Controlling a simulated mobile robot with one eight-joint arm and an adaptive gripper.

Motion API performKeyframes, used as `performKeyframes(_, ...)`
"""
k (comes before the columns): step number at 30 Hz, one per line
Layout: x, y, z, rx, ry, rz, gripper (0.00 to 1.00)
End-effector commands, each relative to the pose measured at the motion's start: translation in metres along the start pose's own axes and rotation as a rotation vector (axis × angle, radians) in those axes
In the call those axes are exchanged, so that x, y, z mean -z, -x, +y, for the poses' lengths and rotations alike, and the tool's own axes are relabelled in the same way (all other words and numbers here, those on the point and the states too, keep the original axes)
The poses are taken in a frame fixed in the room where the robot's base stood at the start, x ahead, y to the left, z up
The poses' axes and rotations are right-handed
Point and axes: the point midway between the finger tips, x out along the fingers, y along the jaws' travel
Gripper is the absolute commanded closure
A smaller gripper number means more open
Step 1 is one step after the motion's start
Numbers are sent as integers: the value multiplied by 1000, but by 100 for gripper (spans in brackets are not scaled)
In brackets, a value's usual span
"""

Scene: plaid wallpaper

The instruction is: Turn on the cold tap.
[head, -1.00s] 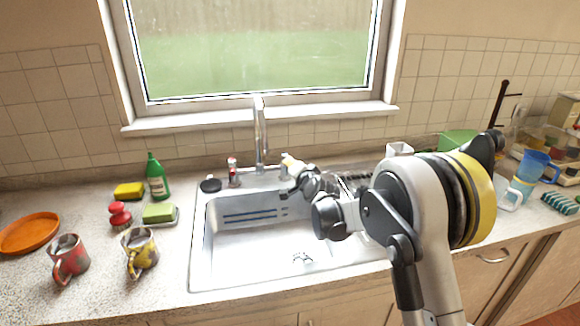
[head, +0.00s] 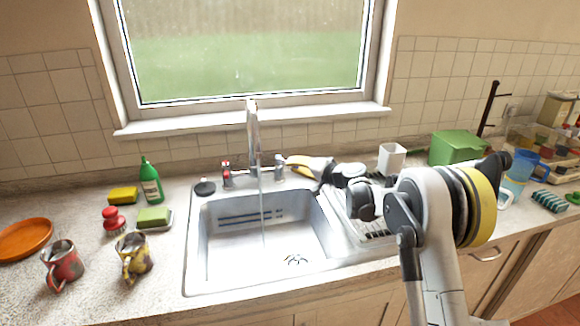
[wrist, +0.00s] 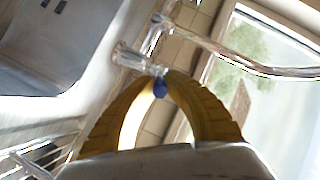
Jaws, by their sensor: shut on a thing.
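The chrome faucet (head: 253,135) stands behind the sink (head: 215,270), and a thin stream of water (head: 263,215) falls from its spout into the basin. The red-marked tap (head: 226,171) is on its left side. The cold tap (head: 279,164) is on its right side; its blue end (wrist: 160,87) shows between my fingertips in the wrist view. My gripper (head: 286,161) has yellow fingers and reaches it from the right. In the wrist view the fingers (wrist: 164,80) arch around the blue end and close on it. The contact itself is partly hidden.
A green bottle (head: 151,182), sponges and two mugs stand left of the sink. A white cup (head: 391,158) and a green box (head: 458,147) stand behind my arm on the right. The basin is empty apart from the water.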

Motion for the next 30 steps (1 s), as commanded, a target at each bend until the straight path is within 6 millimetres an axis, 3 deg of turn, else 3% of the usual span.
performKeyframes(22, 6, 0, 5, 54, 23, -89, 100)
performKeyframes(25, 6, 0, 5, 54, 23, -89, 65)
performKeyframes(30, 7, 0, 5, 54, 23, -88, 63)
